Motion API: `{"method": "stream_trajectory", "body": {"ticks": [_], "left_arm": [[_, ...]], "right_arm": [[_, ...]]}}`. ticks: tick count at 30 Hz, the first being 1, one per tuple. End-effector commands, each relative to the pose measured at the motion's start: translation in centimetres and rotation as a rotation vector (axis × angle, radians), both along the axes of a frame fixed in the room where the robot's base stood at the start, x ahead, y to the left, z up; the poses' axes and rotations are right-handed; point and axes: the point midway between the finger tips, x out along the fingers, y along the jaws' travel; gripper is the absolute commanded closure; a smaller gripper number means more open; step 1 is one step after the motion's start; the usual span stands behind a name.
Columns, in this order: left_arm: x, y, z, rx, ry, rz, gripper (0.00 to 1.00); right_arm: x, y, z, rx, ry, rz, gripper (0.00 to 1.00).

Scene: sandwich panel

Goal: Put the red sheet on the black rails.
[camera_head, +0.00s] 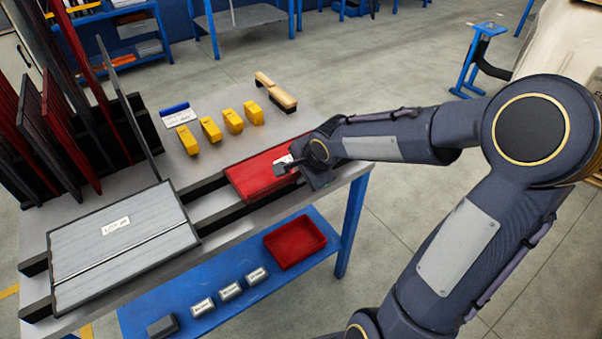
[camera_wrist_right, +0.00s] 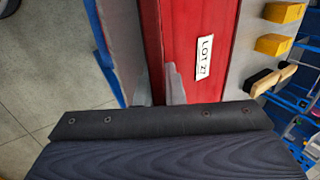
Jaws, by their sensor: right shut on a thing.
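The red sheet (camera_head: 255,178) is flat over the right part of the two black rails (camera_head: 206,186), to the right of a grey panel. I cannot tell if it rests on them or is just above. My right gripper (camera_head: 288,166) is shut on its right end. In the right wrist view, the red sheet (camera_wrist_right: 183,60) runs away from the gripper (camera_wrist_right: 158,85), with a white "LOT 27" label on it. The grey fingers show at its near end. My left gripper is not in view.
A grey panel (camera_head: 140,254) with a label lies across the rails at left. Dark and red sheets (camera_head: 60,130) stand in a rack behind it. Several yellow blocks (camera_head: 209,130) and a wooden-handled brush (camera_head: 276,93) lie at the back. A red tray (camera_head: 295,243) is on the blue lower shelf.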

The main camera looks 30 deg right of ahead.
Motion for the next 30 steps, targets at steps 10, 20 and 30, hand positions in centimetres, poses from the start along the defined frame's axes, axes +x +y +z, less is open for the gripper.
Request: {"method": "stream_trajectory", "body": {"ticks": [10,20,30], "left_arm": [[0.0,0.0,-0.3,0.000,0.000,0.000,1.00],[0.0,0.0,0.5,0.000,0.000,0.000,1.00],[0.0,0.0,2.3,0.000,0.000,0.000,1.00]], "right_arm": [[0.0,0.0,-0.2,0.000,0.000,0.000,0.69],[-0.3,-0.1,0.9,-0.002,-0.003,-0.002,0.69],[-3.8,-0.4,7.1,-0.003,-0.005,-0.003,0.69]]}}
